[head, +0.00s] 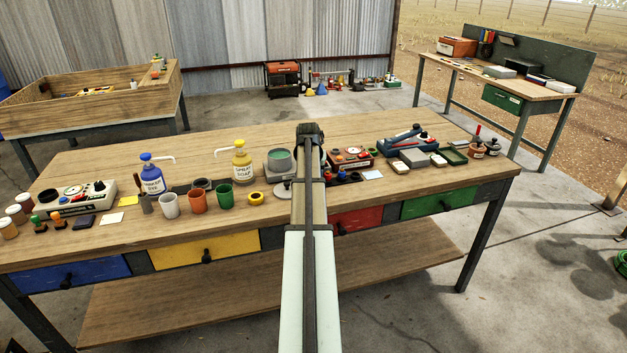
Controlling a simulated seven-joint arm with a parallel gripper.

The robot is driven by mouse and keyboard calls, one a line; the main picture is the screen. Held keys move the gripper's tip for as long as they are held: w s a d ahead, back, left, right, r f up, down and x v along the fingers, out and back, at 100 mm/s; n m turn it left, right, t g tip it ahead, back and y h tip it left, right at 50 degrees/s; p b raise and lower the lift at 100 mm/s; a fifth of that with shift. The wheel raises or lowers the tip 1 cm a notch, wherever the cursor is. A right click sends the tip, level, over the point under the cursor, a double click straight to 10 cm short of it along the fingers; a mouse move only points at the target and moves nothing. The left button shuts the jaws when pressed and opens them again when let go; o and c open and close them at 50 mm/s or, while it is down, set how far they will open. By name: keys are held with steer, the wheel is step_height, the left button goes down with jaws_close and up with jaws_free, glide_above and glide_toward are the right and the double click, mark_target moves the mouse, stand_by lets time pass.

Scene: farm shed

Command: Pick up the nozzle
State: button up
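I cannot single out with certainty which of the small things is the nozzle. A small yellow ring-shaped piece (256,198) lies on the workbench (120,237) left of my arm. A blue-topped pump bottle (152,179) and a yellow-topped pump bottle (242,166) stand farther left, each with a white spout. My arm reaches forward over the bench, and its far end with my gripper (309,130) is above the back part of the bench. The fingers are hidden or too small to read. My arm hides part of the bench behind it.
A grey cup (169,205), orange cup (197,202) and green cup (225,196) stand near the front edge. A control box (75,197) is at the left. A red box (350,159) and a blue stapler-like tool (404,141) are right of my arm. Drawers line the front.

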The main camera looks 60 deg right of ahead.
jaws_close()
stand_by(0.3)
step_height(320, 180, up, 9)
steer(key=w+r+m+g, duration=0.2)
steer(key=w+m, duration=0.4)
steer(key=w, duration=0.9)
steer(key=shift+w+d+r, duration=0.15)
steer(key=shift+d+r, duration=0.25)
steer(key=shift+d, duration=0.05)
